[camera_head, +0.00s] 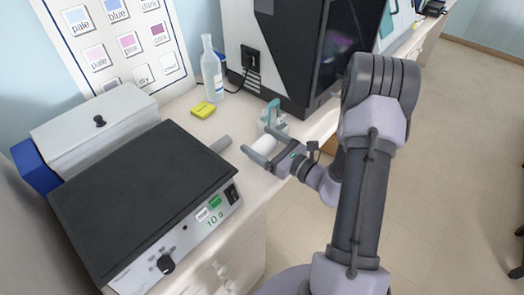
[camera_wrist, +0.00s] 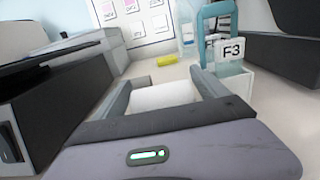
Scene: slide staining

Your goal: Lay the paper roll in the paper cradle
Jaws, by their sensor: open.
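My gripper (camera_head: 256,138) reaches left over the white counter, just right of the black-topped device. Its fingers are open and spread apart, as the wrist view also shows (camera_wrist: 162,78). A white piece (camera_head: 264,144), which looks like the paper roll, lies between the fingers. In the wrist view the white piece (camera_wrist: 163,96) fills much of the gap near the palm. I cannot tell whether the fingers touch it or what it rests on. I cannot make out the paper cradle with certainty; the gripper may hide it.
A teal frame (camera_head: 273,113) stands just beyond the gripper, with a box labelled F-3 (camera_wrist: 231,52) close to the right finger. The black-topped device (camera_head: 145,190) is at left. A yellow block (camera_head: 203,110), a bottle (camera_head: 211,72) and a large dark machine (camera_head: 300,45) stand behind.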

